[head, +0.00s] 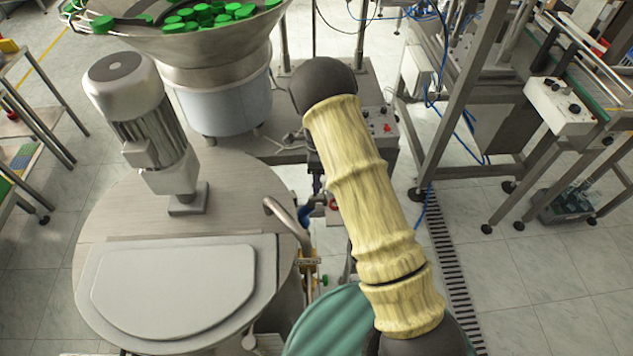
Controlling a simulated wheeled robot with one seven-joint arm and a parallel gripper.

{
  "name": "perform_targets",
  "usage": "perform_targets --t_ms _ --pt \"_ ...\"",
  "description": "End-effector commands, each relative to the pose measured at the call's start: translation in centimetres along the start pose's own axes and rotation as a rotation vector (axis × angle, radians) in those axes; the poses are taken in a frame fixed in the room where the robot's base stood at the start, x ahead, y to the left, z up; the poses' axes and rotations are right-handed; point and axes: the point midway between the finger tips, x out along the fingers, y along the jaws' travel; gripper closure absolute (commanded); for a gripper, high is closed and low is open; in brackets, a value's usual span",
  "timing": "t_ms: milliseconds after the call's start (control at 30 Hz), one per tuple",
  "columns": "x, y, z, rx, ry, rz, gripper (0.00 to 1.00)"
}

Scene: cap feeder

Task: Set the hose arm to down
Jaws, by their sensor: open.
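A grey bent pipe (286,217) stands at the right edge of the round metal tank; it looks like the hose arm, but I cannot be sure. It curves up, over and down, and its lower end meets fittings with yellow and green parts (311,270). My arm, in a yellowish sleeve with dark joints, crosses the head view just right of the pipe and hides part of that area. My gripper is not in view, so its place relative to the pipe does not show.
The tank lid (170,290) and a grey motor (140,120) are left of the pipe. A feeder bowl (215,45) with green caps stands behind. A teal ribbed object (325,325) is at bottom centre. Metal frames (440,130) stand right; the floor at lower right is clear.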

Motion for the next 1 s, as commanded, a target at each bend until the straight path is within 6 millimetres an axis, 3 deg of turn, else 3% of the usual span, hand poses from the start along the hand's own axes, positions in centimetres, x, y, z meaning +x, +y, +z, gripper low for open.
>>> perform_targets --t_ms 200,533,767,1000 --pt "2.5 0.1 0.0 0.001 -0.001 0.002 0.52" --pt "3.0 0.0 0.0 0.000 -0.001 -0.001 0.52" --pt "3.0 0.0 0.0 0.000 -0.001 -0.001 0.97" --pt "3.0 -0.1 -0.1 0.001 -0.003 0.000 1.00"
